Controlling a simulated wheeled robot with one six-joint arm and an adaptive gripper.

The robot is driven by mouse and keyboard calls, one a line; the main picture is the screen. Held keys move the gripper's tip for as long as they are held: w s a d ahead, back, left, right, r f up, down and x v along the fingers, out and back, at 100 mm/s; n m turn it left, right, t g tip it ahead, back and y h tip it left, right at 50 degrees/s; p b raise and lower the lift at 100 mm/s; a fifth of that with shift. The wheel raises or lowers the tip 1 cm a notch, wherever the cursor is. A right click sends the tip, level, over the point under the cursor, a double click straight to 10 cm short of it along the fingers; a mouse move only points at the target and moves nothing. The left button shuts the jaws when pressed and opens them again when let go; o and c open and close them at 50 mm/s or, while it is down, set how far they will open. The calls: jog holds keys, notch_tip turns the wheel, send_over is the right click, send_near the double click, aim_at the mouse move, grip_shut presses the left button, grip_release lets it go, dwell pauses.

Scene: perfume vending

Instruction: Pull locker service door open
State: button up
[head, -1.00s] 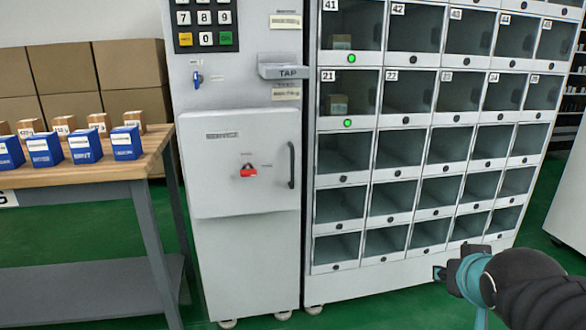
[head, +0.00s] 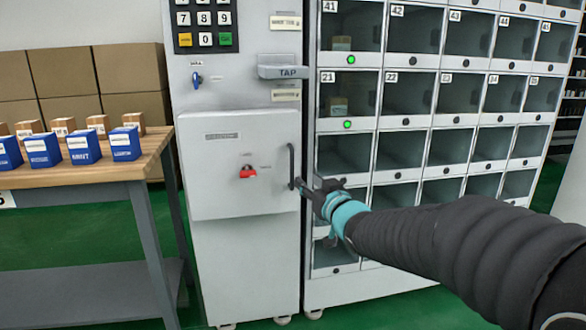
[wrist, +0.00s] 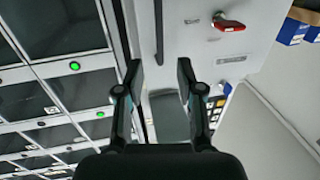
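The white service door (head: 240,180) is closed on the front of the tall white cabinet. It has a red latch (head: 248,172) in its middle and a dark vertical handle (head: 291,165) along its right edge. My gripper (head: 298,184) is at the lower end of the handle in the head view. In the wrist view my gripper (wrist: 157,72) is open, with its two fingers apart and nothing between their tips. There the handle (wrist: 158,30) runs up ahead of the gap, and the red latch (wrist: 229,24) lies to the right. I cannot tell whether a finger touches the handle.
The lockers (head: 408,121) stand right of the door, two with green lights. A TAP shelf (head: 283,72) juts out above the door. A wooden table (head: 110,168) with blue and brown boxes stands at left. Green floor is clear in front.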

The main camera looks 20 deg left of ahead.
aim_at(293, 168)
jog(key=p+x, duration=0.1)
jog(key=x, duration=1)
jog(key=shift+w, duration=0.1)
grip_shut()
